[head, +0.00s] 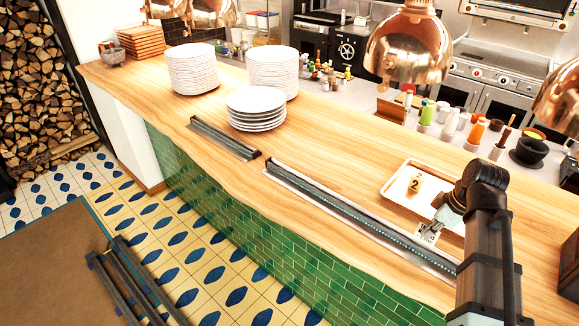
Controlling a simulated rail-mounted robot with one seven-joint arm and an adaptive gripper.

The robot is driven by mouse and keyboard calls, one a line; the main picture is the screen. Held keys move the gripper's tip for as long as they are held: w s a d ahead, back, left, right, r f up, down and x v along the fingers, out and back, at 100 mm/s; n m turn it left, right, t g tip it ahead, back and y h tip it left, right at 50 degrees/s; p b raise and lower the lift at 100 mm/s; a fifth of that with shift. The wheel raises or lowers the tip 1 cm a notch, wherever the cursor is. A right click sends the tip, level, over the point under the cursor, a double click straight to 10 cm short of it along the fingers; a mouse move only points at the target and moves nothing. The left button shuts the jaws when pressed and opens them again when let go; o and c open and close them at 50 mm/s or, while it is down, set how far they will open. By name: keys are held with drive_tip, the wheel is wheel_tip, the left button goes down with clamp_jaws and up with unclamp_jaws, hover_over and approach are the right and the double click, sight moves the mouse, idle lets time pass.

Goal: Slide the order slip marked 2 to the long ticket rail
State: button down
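A tan piece marked 2 (416,184) is at the white-lined tray (396,193) on the wooden counter; I cannot tell if it is the slip itself or a marker. My gripper (434,224) points down at the tray's front right side. A small white piece with dark marks (427,235) shows at its fingertips, between tray and rail; whether the fingers hold it is too small to tell. The long ticket rail (350,216) runs along the counter's front edge, left of my gripper. My arm hides the tray's right side and the rail's near right end.
A shorter rail (224,138) lies farther left along the counter edge. Stacked white plates (257,108) stand behind it. A copper lamp (408,48) hangs above the counter behind the tray. Bottles (477,131) line the back. Wood between plates and tray is clear.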

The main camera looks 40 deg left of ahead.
drive_tip(key=shift+d, duration=0.25)
drive_tip(key=shift+d, duration=0.15)
drive_tip(key=shift+s+d+p, duration=0.15)
drive_tip(key=shift+d+p, duration=0.3)
drive_tip(key=shift+d, duration=2.9)
drive_tip(key=shift+d, duration=0.1)
drive_tip(key=shift+s+d+p, duration=0.1)
drive_tip(key=shift+d+p, duration=0.25)
drive_tip(key=shift+d, duration=2.7)
drive_tip(key=c, duration=0.7)
unclamp_jaws()
